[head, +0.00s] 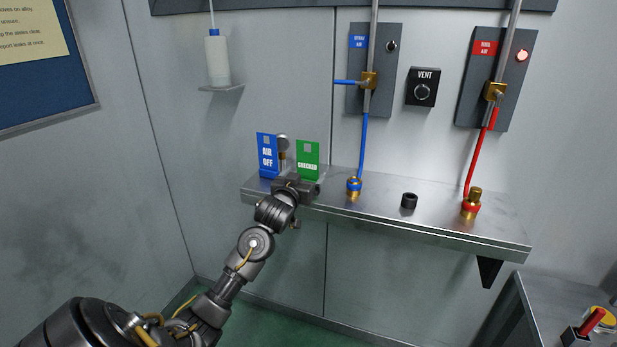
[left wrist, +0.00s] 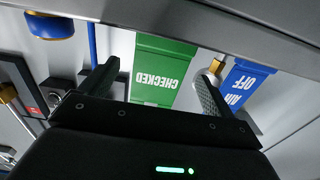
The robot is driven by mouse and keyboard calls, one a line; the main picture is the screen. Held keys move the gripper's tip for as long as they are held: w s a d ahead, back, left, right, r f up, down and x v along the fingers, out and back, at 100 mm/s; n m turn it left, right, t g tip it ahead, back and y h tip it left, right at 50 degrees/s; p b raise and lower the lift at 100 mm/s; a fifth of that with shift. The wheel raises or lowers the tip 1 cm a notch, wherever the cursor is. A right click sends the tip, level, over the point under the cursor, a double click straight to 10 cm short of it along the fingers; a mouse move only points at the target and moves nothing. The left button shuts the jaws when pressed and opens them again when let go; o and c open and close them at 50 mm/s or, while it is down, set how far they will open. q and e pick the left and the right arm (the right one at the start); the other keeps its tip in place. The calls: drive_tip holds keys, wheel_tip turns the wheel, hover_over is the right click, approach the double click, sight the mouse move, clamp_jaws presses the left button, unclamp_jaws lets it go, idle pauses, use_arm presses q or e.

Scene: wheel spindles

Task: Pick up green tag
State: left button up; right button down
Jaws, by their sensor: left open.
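The green tag (head: 308,160), lettered "CHECKED", stands upright at the left end of the metal shelf, beside the blue "AIR OFF" tag (head: 267,155). My left gripper (head: 297,186) is at the shelf's front edge, just in front of the tags. In the left wrist view, which is upside down, the green tag (left wrist: 162,72) shows between the two open fingers of my left gripper (left wrist: 155,85). I cannot tell whether either finger touches it. The blue tag (left wrist: 243,84) lies beyond the right finger there. My right gripper is not in view.
The shelf (head: 450,215) also carries a blue-ringed brass fitting (head: 354,187), a black cap (head: 409,201) and a red-ringed brass fitting (head: 471,205). A small round-headed metal post (head: 282,145) stands between the tags. A side table (head: 560,295) is at lower right.

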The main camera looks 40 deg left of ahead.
sight(307, 170)
use_arm(q)
drive_tip(key=shift+w, duration=0.2)
drive_tip(key=shift+w+a+r, duration=0.1)
drive_tip(key=shift+w+r, duration=0.05)
drive_tip(key=shift+r, duration=0.15)
drive_tip(key=p+x, duration=0.1)
drive_tip(key=x, duration=0.3)
drive_tip(key=shift+w+a+p, duration=0.15)
drive_tip(key=shift+w+p, duration=0.15)
drive_tip(key=shift+p, duration=0.05)
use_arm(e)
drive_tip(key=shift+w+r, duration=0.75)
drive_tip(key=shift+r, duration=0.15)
use_arm(q)
drive_tip(key=c, duration=1.1)
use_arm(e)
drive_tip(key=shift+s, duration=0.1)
